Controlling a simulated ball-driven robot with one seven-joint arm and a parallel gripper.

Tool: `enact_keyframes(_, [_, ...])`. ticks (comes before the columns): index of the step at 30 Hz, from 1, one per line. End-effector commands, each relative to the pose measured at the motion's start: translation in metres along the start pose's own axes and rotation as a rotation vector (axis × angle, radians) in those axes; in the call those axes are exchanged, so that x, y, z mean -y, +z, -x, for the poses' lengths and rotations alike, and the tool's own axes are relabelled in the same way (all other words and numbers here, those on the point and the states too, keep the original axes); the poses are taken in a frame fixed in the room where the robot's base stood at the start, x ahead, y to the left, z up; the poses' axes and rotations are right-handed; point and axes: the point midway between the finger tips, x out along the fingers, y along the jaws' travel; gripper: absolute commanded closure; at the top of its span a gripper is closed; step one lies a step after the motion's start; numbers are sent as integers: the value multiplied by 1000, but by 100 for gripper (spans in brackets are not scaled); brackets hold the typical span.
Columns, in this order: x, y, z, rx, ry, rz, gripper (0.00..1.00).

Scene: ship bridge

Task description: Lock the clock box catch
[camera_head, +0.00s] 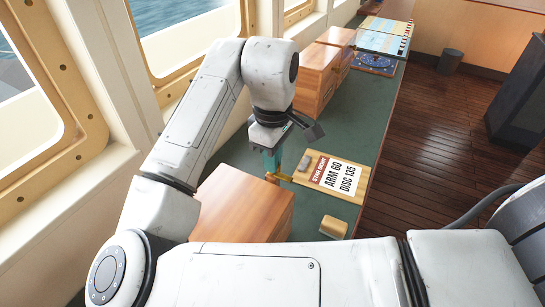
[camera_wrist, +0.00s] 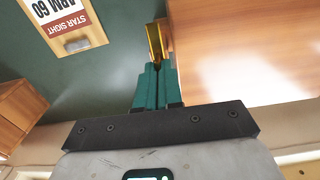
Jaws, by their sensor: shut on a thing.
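The clock box is most likely the wooden box (camera_head: 240,208) near the front of the green-topped counter, and its smooth wooden face fills the right of the wrist view (camera_wrist: 245,48). A brass catch (camera_head: 284,177) stands out at the box's far right corner. In the wrist view the catch (camera_wrist: 155,40) is upright between my gripper's fingertips. My gripper (camera_head: 271,174) reaches down with teal fingers shut on it. The fingers hide the lower part of the catch, and I cannot tell its exact angle.
A "STAR SIGHT" card (camera_head: 338,176) lies right of the catch, with a small grey block (camera_head: 304,163) on it. A brass-coloured block (camera_head: 333,227) is nearer me. More wooden boxes (camera_head: 315,78) stand farther back by the windows.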

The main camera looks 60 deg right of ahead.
Motion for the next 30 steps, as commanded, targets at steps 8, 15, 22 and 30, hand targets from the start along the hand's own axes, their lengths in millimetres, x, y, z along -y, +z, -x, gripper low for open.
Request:
enact_keyframes(8, [0, 0, 1, 0, 0, -57, 100])
enact_keyframes(15, [0, 0, 3, 0, 2, -215, 100])
enact_keyframes(22, [0, -1, 3, -1, 2, -428, 100])
enact_keyframes(30, [0, -1, 2, -2, 2, -685, 100])
